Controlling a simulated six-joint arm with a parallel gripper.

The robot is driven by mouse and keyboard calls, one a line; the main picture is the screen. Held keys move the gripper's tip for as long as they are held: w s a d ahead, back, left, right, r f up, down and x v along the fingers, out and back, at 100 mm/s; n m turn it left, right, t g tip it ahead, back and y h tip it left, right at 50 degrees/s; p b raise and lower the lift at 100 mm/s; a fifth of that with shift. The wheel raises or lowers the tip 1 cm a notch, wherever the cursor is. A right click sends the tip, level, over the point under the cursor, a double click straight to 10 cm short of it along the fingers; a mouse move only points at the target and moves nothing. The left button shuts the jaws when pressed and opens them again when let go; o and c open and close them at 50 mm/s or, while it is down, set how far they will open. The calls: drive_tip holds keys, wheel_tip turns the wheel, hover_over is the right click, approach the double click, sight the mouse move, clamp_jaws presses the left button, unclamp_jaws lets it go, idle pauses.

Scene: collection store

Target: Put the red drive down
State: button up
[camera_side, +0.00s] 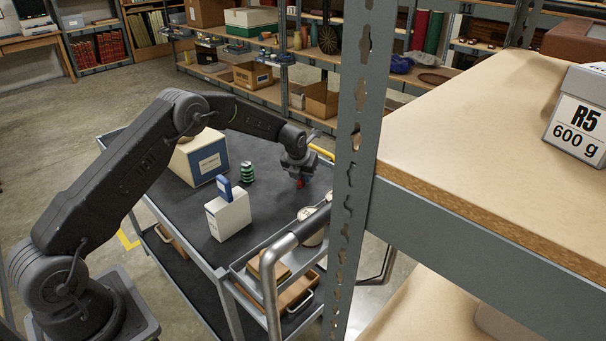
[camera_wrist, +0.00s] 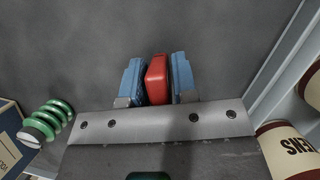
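The red drive (camera_wrist: 157,80) stands on edge between the two blue finger pads of my gripper (camera_wrist: 158,90) in the wrist view. The pads lie close against both its faces, so my gripper looks shut on it. In the side view my gripper (camera_side: 299,178) points down over the right part of the cart's dark top (camera_side: 180,202). Only a small red bit of the drive (camera_side: 300,184) shows below the fingers. I cannot tell whether its lower edge touches the cart top.
A white box (camera_side: 228,217) with a blue drive (camera_side: 223,188) on top, a green ribbed item (camera_side: 247,171) and a larger labelled box (camera_side: 201,158) stand left of my gripper. A labelled jar (camera_wrist: 289,148) is close at right. A shelf post (camera_side: 357,150) hides the cart's right end.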

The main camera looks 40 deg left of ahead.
drive_tip(key=shift+o, duration=1.3)
drive_tip(key=shift+r, duration=0.1)
